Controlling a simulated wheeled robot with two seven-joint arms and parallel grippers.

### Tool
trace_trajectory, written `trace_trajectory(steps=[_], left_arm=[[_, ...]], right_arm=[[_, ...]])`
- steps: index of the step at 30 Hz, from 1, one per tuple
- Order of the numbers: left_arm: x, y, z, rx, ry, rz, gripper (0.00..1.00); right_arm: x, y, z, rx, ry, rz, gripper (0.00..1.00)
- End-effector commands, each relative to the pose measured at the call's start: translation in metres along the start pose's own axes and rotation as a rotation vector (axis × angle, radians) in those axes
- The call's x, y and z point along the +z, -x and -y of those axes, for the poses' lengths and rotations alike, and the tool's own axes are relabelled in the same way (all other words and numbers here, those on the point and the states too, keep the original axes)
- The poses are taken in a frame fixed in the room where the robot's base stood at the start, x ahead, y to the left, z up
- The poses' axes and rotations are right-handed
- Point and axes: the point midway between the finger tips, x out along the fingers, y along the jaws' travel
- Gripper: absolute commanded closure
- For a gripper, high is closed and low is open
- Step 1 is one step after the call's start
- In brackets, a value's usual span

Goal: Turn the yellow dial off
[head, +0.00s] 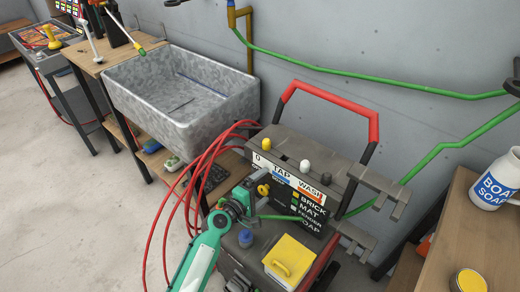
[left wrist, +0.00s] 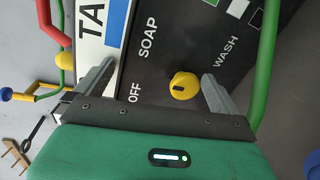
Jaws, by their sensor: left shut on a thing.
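The yellow dial (head: 263,189) is on the dark front panel of the washer unit (head: 340,180). In the left wrist view the round dial (left wrist: 184,86) shows among the words OFF, SOAP and WASH. A short dark mark on its face lies level, on the side toward OFF. My left gripper (head: 256,192) is at the dial and shut on it. In the left wrist view my gripper (left wrist: 160,74) has one finger on each side of the dial, the right one closer in the picture. Contact is hard to see. My right gripper is not in view.
The unit has a red handle (head: 330,98), white and yellow knobs on top and a yellow box (head: 290,260) in front. Red hoses (head: 193,180) loop just left of my arm. A grey sink (head: 185,92) stands behind left.

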Motion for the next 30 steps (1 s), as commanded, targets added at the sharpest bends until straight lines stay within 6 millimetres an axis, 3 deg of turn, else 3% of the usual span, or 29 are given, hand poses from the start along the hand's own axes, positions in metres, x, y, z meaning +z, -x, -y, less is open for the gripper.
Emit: trace_trajectory(steps=[1,2,3,4,15,30], left_arm=[[0.004,0.007,-0.099,0.155,-0.056,-0.01,0.18],[0.005,0.008,-0.103,0.155,-0.056,-0.011,0.18],[0.005,0.009,-0.108,0.154,-0.057,-0.012,0.34],[0.006,0.009,-0.112,0.154,-0.057,-0.012,0.42],[0.014,0.015,-0.145,0.139,-0.057,-0.006,0.42],[0.013,0.017,-0.146,0.128,-0.071,-0.01,0.43]], right_arm=[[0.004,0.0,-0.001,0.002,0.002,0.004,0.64],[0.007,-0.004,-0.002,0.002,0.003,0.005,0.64],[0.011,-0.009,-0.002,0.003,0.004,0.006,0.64],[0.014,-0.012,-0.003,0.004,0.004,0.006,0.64],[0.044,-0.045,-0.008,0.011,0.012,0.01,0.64],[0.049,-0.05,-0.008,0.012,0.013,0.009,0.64]])
